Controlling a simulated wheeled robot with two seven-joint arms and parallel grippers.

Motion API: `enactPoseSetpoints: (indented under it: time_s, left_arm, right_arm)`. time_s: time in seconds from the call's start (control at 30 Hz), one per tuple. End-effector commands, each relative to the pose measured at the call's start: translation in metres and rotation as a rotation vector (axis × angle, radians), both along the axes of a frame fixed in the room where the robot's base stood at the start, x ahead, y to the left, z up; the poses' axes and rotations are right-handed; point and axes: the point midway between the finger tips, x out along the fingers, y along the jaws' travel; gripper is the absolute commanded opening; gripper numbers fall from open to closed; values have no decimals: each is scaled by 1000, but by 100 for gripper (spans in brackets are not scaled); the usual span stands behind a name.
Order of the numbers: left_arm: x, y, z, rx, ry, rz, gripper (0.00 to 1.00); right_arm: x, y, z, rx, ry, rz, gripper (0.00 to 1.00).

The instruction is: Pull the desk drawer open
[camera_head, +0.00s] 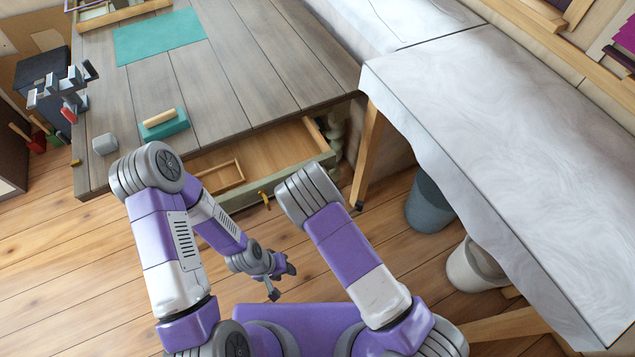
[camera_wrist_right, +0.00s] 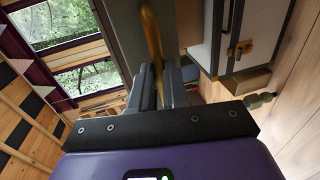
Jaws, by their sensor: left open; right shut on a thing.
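The desk (camera_head: 235,62) has grey planks, and its drawer (camera_head: 275,150) stands pulled out, showing the wooden inside and a small divider tray. A brass handle (camera_head: 265,200) shows on the grey-green drawer front. In the right wrist view, my right gripper (camera_wrist_right: 162,88) is shut on a brass bar (camera_wrist_right: 152,40), which looks like a drawer handle. In the head view, that gripper is hidden behind my right arm. My left gripper (camera_head: 279,278) is open and empty, over the floor in front of the drawer.
A green block with a wooden top (camera_head: 165,124), a grey cube (camera_head: 105,144) and a teal mat (camera_head: 158,37) are on the desk. A white-covered table (camera_head: 510,130) stands right, with a dark bin (camera_head: 432,204) and a pale bin (camera_head: 474,268) below.

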Motion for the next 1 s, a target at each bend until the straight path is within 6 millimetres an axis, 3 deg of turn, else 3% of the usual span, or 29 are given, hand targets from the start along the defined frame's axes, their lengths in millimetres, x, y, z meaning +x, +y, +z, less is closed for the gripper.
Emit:
enactPoseSetpoints:
  time_s: [0.2,0.23,0.4,0.73,1.0]
  left_arm:
    - [0,0,0,0,0,0,43]
    - [0,0,0,0,0,0,43]
    - [0,0,0,0,0,0,43]
    - [0,0,2,0,0,0,43]
    - [0,0,11,0,0,0,43]
  right_arm:
    - [0,0,0,0,1,1,0]
    - [0,0,0,0,1,1,18]
    - [0,0,0,0,1,0,40]
    - [-4,-3,1,0,1,-1,40]
    - [-42,-22,10,-2,5,-2,40]
